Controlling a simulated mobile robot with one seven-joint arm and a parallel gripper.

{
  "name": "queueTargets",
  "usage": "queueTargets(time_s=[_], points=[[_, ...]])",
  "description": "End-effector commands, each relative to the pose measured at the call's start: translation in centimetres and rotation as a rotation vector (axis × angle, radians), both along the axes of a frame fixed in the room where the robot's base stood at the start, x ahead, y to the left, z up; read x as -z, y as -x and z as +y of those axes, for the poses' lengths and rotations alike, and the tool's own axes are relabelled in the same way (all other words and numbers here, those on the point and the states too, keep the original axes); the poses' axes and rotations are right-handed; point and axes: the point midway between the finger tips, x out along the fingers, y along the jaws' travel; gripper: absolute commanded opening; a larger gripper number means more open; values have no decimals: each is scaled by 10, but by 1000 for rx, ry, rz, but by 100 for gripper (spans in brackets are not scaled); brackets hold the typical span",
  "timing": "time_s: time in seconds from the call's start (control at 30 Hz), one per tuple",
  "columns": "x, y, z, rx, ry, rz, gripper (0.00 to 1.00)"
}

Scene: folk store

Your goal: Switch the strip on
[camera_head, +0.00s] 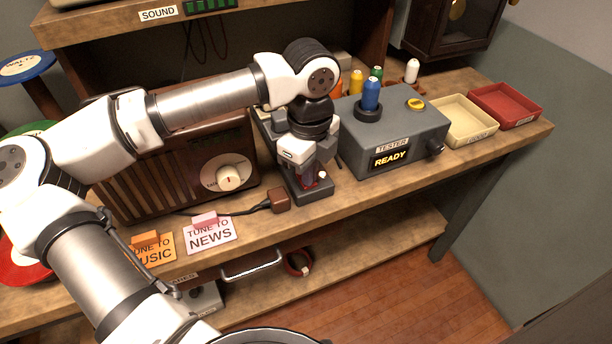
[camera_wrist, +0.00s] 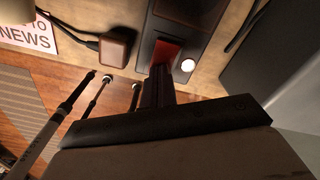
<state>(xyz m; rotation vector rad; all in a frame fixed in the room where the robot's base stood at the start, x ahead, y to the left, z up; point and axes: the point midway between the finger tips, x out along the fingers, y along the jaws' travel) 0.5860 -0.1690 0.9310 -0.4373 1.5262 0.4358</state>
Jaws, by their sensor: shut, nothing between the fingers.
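The strip is a dark grey block lying on the bench, seen in the head view (camera_head: 316,194) and in the wrist view (camera_wrist: 201,17). A red rocker switch (camera_wrist: 165,51) is on its top, with a round white lamp (camera_wrist: 187,65) beside it. My gripper (camera_head: 307,181) points down over the strip, shut and empty. In the wrist view its fingertips (camera_wrist: 158,72) are right at the near end of the red switch and hide part of it. I cannot tell whether they touch it.
A brown plug (camera_head: 279,202) lies on the bench left of the strip. A wooden radio (camera_head: 190,160) stands left. The grey tester (camera_head: 350,150) reading READY stands close right. A "TUNE TO NEWS" card (camera_head: 209,235) lies at the front edge. Trays (camera_head: 505,105) are far right.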

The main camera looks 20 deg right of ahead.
Motion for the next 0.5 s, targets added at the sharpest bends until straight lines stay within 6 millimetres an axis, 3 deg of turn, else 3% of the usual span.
queueTargets(time_s=[0.17, 0.5], points=[[-4, 0, 0, -1, -2, -1, 0], [-32, 0, 0, -2, -1, -2, 0]])
